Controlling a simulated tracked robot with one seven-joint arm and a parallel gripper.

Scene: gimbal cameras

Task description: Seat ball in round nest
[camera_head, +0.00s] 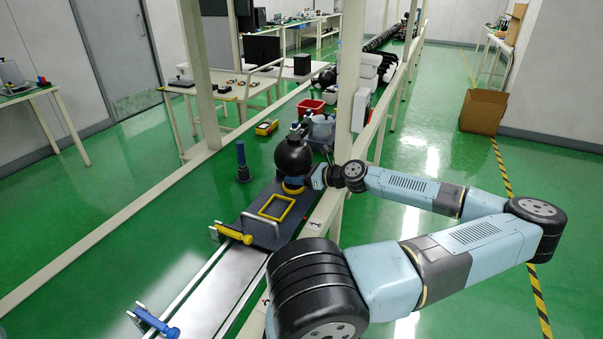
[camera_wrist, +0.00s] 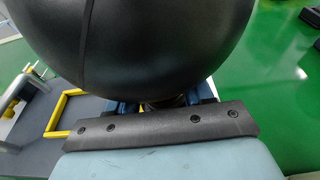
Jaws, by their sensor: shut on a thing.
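A large black ball (camera_head: 293,157) stands over the yellow round nest (camera_head: 292,188) at the far end of a dark board (camera_head: 256,233). My gripper (camera_head: 304,180) reaches in from the right, low at the ball's underside. In the wrist view the ball (camera_wrist: 140,45) fills the upper middle, and my gripper (camera_wrist: 166,106) is shut on it, with blue fingers either side of a dark neck below the sphere. The ball and gripper hide most of the nest, so I cannot tell whether the ball touches it.
A yellow square frame (camera_head: 262,212) and a metal handle lie nearer on the board. A yellow clamp (camera_head: 233,234) sits at its near edge. A blue post (camera_head: 241,158) stands at left. A cream upright (camera_head: 350,75) and rail rise close behind my wrist. Green floor is open at right.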

